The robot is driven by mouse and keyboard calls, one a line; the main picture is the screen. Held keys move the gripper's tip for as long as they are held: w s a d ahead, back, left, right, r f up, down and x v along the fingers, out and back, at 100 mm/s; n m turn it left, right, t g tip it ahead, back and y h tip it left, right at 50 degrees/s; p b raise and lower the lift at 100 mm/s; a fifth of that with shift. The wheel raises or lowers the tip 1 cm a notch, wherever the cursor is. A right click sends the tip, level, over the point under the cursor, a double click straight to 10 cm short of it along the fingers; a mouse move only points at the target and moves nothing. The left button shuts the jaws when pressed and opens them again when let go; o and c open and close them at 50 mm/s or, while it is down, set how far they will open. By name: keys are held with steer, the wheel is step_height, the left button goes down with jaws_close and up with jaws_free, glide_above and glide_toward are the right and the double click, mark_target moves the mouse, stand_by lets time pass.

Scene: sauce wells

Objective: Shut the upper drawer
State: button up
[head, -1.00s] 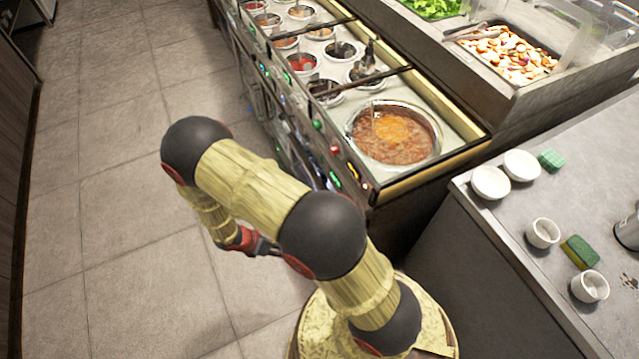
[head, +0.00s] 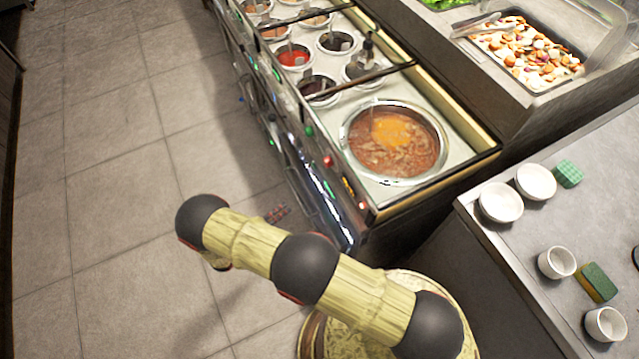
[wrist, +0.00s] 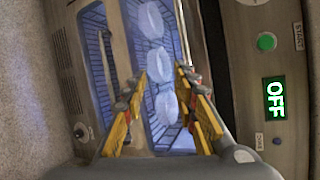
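The sauce-well unit's front (head: 300,165) runs down the middle of the head view, with shiny drawer parts low on it, seen steeply from above. In the wrist view a pulled-out drawer (wrist: 110,60) shows to the left of the front panel, with a blue-tinted inside and pale round shapes. I cannot tell for sure whether it is the upper drawer. My gripper (wrist: 160,108) is open and empty, its yellow fingers apart in front of the drawer. Contact is not clear. In the head view my arm hides most of the gripper.
The front panel (wrist: 245,60) has a green button and an OFF display. A large soup pot (head: 395,142) and several sauce wells sit on top of the unit. A grey counter (head: 520,260) with white bowls and sponges stands at right.

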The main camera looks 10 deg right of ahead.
mark_target(296, 193)
steer(key=shift+w+d+r+n+t+h+b, duration=0.15)
steer(key=shift+w+d+r+n+b, duration=0.2)
steer(key=shift+w+d, duration=0.75)
steer(key=shift+w+d+r+n+t+h+b, duration=0.25)
steer(key=shift+w+d+n, duration=0.2)
steer(key=shift+w+d, duration=0.65)
steer(key=shift+w+d+r+n+t+h+b, duration=0.1)
steer(key=shift+w+d+r+n+b, duration=0.3)
steer(key=shift+w+d, duration=0.65)
steer(key=shift+s+d, duration=0.25)
steer(key=shift+c, duration=1)
jaws_close()
